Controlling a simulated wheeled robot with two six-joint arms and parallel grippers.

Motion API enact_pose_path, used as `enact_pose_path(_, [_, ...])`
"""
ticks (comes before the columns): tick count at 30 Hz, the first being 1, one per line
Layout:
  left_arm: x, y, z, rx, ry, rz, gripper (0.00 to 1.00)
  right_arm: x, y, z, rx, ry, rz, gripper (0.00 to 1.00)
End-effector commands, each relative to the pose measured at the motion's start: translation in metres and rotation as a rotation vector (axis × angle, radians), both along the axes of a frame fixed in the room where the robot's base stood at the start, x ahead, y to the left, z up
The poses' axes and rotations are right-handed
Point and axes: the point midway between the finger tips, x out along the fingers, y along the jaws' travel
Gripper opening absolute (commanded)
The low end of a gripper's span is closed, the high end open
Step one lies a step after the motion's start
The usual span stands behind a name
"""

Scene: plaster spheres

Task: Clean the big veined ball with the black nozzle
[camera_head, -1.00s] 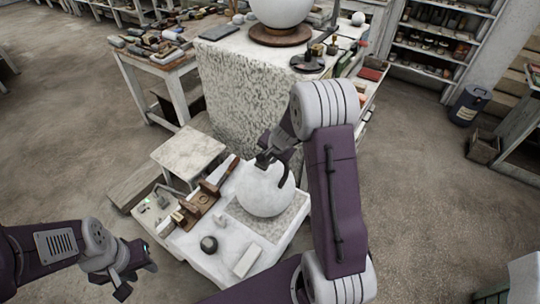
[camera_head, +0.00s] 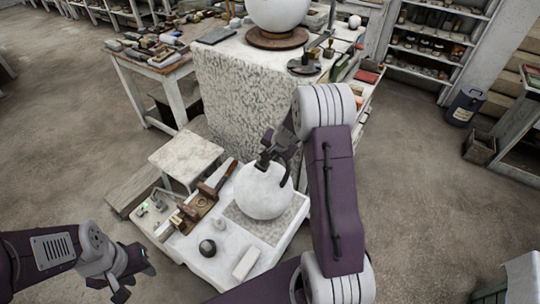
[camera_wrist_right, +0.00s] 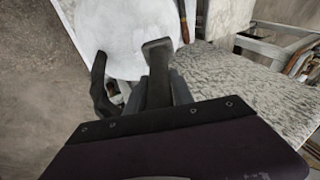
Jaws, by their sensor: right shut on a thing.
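A big pale ball (camera_head: 263,190) rests on a grey speckled mat (camera_head: 268,228) on a low white table; its veins are too faint to make out. It also fills the top of the right wrist view (camera_wrist_right: 118,28). My right gripper (camera_head: 275,160) is at the ball's upper back side, shut on the black nozzle (camera_wrist_right: 157,58). The nozzle's flat head overlaps the ball in the wrist view; I cannot tell whether it touches. A black curved part (camera_wrist_right: 99,88) shows beside it. My left gripper (camera_head: 138,278) is empty with fingers apart at lower left, away from the table.
The low white table (camera_head: 222,268) also bears a small dark ball (camera_head: 207,248), a white block (camera_head: 246,263) and a wooden tool (camera_head: 200,207). A stone-sided bench (camera_head: 240,105) behind bears a larger white sphere (camera_head: 278,12) on a turntable. A stool (camera_head: 186,155) stands left.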

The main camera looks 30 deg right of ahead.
Motion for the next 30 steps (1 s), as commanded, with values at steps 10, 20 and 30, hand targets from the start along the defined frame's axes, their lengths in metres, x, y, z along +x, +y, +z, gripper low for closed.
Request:
enact_pose_path(10, [0.000,0.000,-0.007,0.000,0.000,0.000,0.36,-0.009,0.014,0.000,0.000,0.003,0.000,0.00])
enact_pose_path(20, [0.000,0.000,-0.014,0.000,0.000,0.000,0.36,-0.016,0.027,0.000,0.000,0.001,0.000,0.00])
enact_pose_path(30, [0.000,0.000,-0.018,0.000,0.000,0.000,0.36,-0.016,0.026,-0.004,0.000,0.001,0.000,0.00])
